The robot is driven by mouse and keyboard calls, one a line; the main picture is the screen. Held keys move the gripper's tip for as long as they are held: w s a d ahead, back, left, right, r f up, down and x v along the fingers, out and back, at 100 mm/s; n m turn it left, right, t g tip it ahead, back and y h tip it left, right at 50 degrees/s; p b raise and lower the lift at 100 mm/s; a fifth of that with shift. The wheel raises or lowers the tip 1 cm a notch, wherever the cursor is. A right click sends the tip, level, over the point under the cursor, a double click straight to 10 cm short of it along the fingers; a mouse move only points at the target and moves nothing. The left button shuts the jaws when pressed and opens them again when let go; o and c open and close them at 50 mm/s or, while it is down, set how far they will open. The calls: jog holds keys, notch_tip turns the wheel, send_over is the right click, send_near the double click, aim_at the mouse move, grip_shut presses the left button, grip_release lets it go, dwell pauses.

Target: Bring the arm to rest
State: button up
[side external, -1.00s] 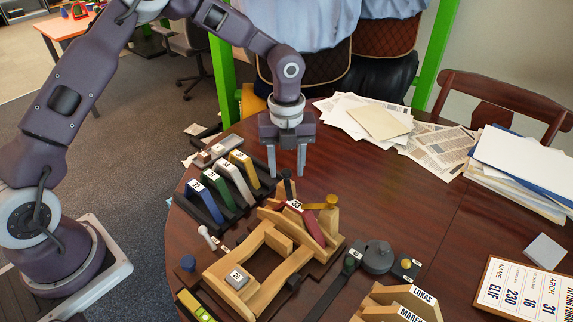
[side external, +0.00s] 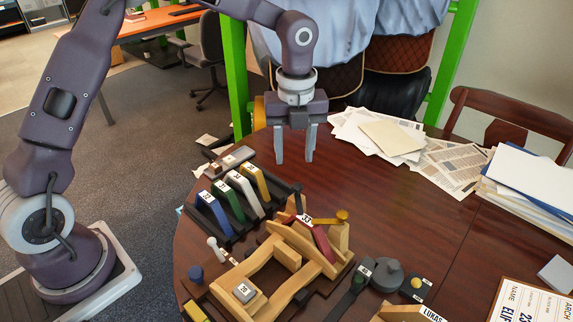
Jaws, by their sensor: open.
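My gripper (side external: 295,146) hangs upright above the table, fingers pointing down and apart. Nothing is between the fingers. It is over the far side of the table, behind the wooden saddle fixture (side external: 262,270) and to the upper right of the rack of coloured pieces. The wooden fixture holds a dark red piece (side external: 322,241) with a label reading 33, and a brass-coloured knob (side external: 342,216) sits at its right. My gripper touches none of these.
A black rack (side external: 228,243) holds blue, green, white and yellow labelled pieces. Papers (side external: 385,135) and a stack of folders (side external: 530,180) lie at the back right. A grey round weight (side external: 386,275) sits right of the fixture. The table's middle right is bare. Green posts (side external: 237,80) stand behind.

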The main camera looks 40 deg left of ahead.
jog(key=s+a+r+n+t+y, duration=0.2)
jog(key=s+a+r+n+t, duration=0.15)
jog(key=s+r+n, duration=1.1)
jog(key=s+a+f+n+t+h, duration=0.1)
jog(key=s+n+t+h, duration=0.1)
jog(key=s+n, duration=0.9)
jog(key=shift+s+f+n, duration=0.35)
jog(key=shift+s, duration=0.8)
jog(key=shift+a, duration=0.1)
